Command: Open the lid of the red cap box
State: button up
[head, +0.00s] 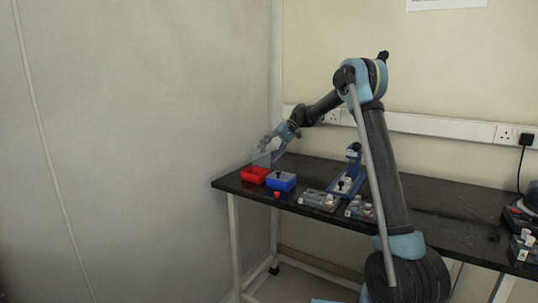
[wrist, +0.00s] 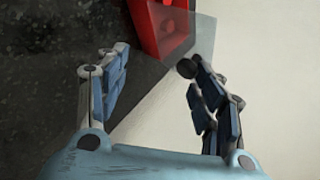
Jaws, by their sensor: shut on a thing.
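The red cap box (head: 254,175) sits at the left end of the dark table. A pale, see-through lid (head: 262,158) stands tilted up above it. The red box also shows at the top of the wrist view (wrist: 160,38), with its inside partly visible. The lid there is a grey, see-through panel (wrist: 150,90) running between the fingers. My gripper (head: 273,149) is at the lid, above the box. In the wrist view its fingers (wrist: 155,73) are spread on either side of the lid, shut on it; the exact contact is hard to see.
A blue box (head: 281,181) stands right beside the red box. A small red cap (head: 277,195) lies near the table's front edge. A grey rack (head: 320,200) and a blue stand (head: 353,165) are further right. The wall is close on the left.

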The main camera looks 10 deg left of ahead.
jog(key=shift+w+d+r, duration=0.15)
jog(key=shift+w+d, duration=0.15)
jog(key=shift+d, duration=0.05)
jog(key=shift+c, duration=0.3)
jog(key=v, duration=1.1)
jog(key=shift+a, duration=0.1)
